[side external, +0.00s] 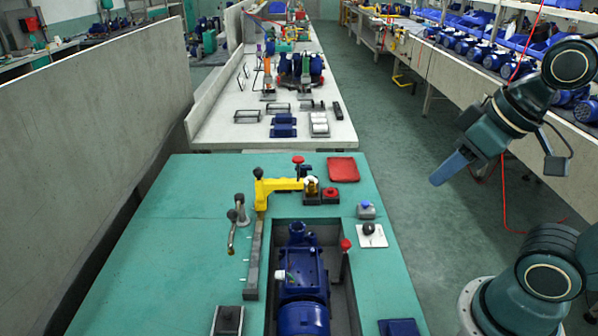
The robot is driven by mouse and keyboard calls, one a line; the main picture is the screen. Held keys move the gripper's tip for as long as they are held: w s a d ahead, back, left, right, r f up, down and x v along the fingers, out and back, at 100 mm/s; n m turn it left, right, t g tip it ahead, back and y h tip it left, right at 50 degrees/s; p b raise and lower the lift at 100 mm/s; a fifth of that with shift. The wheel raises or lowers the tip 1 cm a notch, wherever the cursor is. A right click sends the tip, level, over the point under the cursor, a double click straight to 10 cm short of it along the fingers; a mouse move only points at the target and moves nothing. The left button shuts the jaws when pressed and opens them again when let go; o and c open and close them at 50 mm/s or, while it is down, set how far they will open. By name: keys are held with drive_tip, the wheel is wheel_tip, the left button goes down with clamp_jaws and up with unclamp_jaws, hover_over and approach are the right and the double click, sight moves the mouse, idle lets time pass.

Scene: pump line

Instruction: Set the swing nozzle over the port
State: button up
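What looks like the swing nozzle (232,237) is a curved brass spout on a grey post at the left of the recess in the green bench. Its tip hangs over the bench top, apart from the pump. A blue pump (302,265) sits in the recess. An upright round blue neck (297,230) at its far end looks like the port. My gripper (440,176) is at the right, above the aisle floor and clear of the bench, far from the nozzle. Its blue fingers look like one block from this side, so their opening cannot be seen.
A yellow arm-like fixture (280,186) stands behind the pump. A red-knobbed lever (346,262) rises at the recess's right edge. A black knob on a white plate (371,235) and a blue-capped block (366,210) are farther right. The bench's left part is clear.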

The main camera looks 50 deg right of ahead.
drive_tip(key=shift+o, duration=1.1)
drive_tip(key=w+a+r+g, duration=0.2)
drive_tip(key=w+r, duration=0.3)
drive_tip(key=w, duration=0.6)
drive_tip(key=g, duration=0.4)
hover_over(232, 211)
wheel_tip(232, 211, down, 14)
drive_tip(key=r, duration=0.1)
drive_tip(key=shift+f, duration=0.25)
wheel_tip(232, 211, down, 14)
drive_tip(key=shift+r, duration=0.1)
